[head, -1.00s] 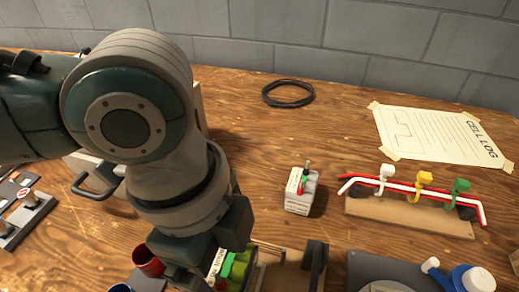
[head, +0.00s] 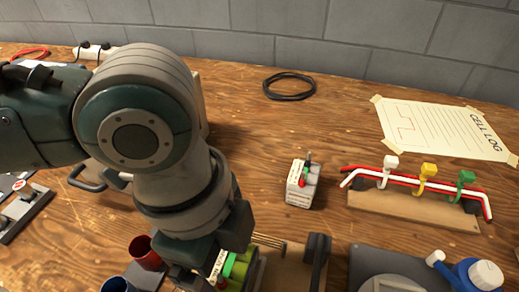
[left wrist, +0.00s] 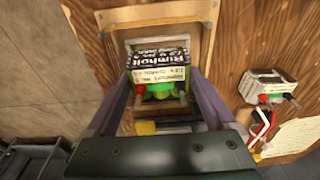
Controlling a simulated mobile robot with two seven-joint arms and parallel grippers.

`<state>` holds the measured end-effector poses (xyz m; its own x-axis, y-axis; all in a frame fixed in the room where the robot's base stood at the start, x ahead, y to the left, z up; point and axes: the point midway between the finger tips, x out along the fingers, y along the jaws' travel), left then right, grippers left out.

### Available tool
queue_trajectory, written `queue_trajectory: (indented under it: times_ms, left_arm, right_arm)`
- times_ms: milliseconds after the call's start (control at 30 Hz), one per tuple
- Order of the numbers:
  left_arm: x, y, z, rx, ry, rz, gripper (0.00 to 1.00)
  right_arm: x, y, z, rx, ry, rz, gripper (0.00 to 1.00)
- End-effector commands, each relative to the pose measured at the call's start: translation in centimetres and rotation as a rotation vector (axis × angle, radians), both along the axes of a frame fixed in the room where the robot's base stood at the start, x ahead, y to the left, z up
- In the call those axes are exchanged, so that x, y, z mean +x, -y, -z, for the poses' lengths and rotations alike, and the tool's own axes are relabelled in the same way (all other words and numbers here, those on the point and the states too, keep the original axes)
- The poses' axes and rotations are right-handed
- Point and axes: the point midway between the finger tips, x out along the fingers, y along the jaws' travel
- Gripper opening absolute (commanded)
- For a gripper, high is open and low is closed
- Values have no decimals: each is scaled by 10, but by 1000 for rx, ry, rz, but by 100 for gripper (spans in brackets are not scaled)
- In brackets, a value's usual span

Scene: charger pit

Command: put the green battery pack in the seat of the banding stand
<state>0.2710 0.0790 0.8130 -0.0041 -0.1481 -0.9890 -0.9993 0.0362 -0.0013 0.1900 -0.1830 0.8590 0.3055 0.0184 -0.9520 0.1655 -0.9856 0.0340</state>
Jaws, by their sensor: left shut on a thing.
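The green battery pack (head: 238,268) shows at the bottom of the head view, partly hidden by my left gripper (head: 215,272). In the left wrist view the pack (left wrist: 160,88) has a black-and-white label, and my left gripper (left wrist: 158,122) is shut on it, one finger on each side. The wooden banding stand (head: 288,272) lies just right of the pack in the head view. In the left wrist view its wooden frame (left wrist: 155,18) surrounds the far end of the pack. How deep the pack sits is hidden. My right gripper is not in view.
A red cup (head: 144,252) and a blue cup (head: 116,284) stand left of the gripper. A small grey battery block (head: 302,186) stands behind the stand. The back middle is mostly clear.

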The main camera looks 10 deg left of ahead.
Motion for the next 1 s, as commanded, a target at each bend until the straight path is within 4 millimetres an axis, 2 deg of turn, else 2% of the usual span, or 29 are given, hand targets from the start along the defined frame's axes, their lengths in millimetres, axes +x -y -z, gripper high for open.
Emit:
queue_trajectory:
  times_ms: [500,1000]
  left_arm:
    - [0,1,13,-2,1,0,2]
    - [0,1,13,-2,1,0,2]
  right_arm:
    - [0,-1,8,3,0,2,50]
    - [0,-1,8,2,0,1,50]
